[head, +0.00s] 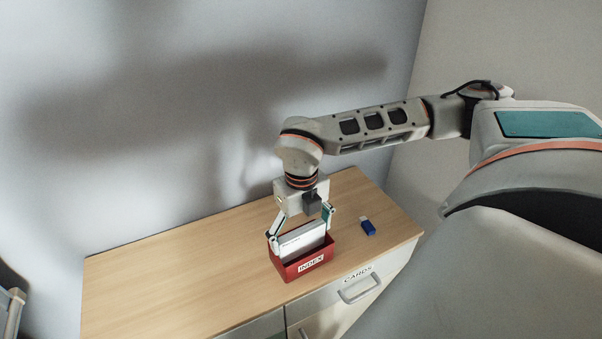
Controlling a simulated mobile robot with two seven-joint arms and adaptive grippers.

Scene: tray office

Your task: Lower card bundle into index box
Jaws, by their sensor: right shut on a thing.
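The index box (289,273) is red, with a white label reading INDEX on its front, and stands on the wooden cabinet top near the front edge. The white card bundle (302,242) is upright, with its lower part hidden behind the box's front wall, so it looks to be at least partly inside. My right gripper (301,228) points down over the box, its fingers shut on the bundle's two ends. Whether the bundle touches the box floor is hidden. My left gripper is not in view.
A small blue object with a pale end (368,228), like a USB stick, lies right of the box. The cabinet top (170,280) is clear to the left. A drawer marked CARDS (375,284) is below at the front. Walls stand close behind.

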